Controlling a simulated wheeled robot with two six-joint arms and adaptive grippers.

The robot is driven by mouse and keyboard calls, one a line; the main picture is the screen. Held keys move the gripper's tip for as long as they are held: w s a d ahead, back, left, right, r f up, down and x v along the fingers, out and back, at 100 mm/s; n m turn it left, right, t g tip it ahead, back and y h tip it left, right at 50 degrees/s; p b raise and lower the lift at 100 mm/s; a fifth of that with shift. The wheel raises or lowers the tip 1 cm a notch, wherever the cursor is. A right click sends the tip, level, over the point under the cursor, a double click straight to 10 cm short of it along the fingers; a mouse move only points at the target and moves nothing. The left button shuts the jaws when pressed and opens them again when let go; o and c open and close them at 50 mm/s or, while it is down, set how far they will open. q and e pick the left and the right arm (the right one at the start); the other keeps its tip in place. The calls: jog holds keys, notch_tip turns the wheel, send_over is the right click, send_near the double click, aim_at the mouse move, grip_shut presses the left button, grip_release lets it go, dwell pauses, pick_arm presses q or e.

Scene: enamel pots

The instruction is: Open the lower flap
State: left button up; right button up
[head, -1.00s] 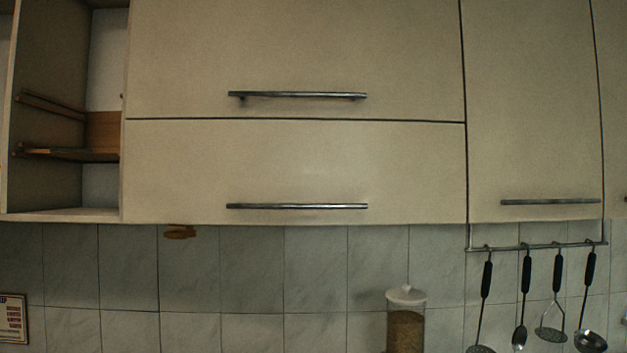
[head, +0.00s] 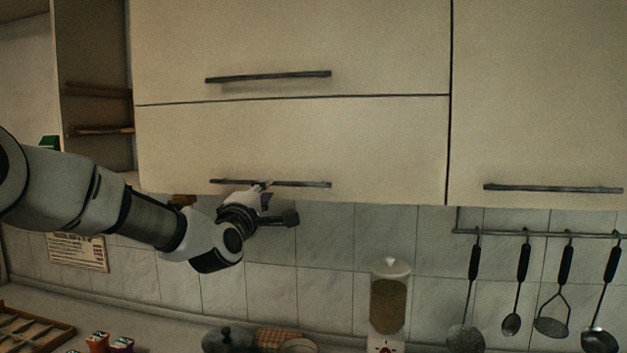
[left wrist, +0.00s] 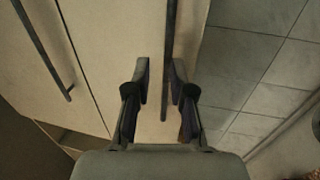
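The lower flap (head: 380,140) is a cream cabinet front, closed, below another closed flap. Its dark horizontal bar handle (head: 308,184) runs near its bottom edge. My left gripper (head: 264,188) is at the left-middle part of this handle. In the left wrist view, the left gripper (left wrist: 160,84) is open, its two fingers on either side of the lower flap's handle (left wrist: 169,40). The handle looks nearer the right finger; whether they touch I cannot tell. The lower flap also shows there (left wrist: 115,50). My right gripper is not in view.
The upper flap (head: 380,45) has its own bar handle (head: 268,77). An open shelf (head: 98,90) is at the left. Utensils hang from a rail (head: 540,233) at the right. A clear jar (head: 390,300) and a dark pot (head: 229,340) stand below.

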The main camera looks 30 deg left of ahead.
aim_at(270, 151)
pick_arm(q)
jog(key=w+a+p, duration=0.1)
jog(key=w, duration=0.1)
jog(key=w+a+p, duration=0.1)
jog(key=w+p, duration=0.1)
jog(key=w, duration=0.1)
jog(key=w+a+p, duration=0.1)
jog(key=w, duration=0.1)
jog(key=shift+w+a+r, duration=0.15)
jog(key=shift+a+r, duration=0.1)
jog(key=shift+d, duration=0.25)
jog(key=shift+a, duration=0.25)
jog(key=c, duration=0.4)
jog(key=shift+a, duration=0.2)
grip_shut()
jog(key=shift+d, duration=0.1)
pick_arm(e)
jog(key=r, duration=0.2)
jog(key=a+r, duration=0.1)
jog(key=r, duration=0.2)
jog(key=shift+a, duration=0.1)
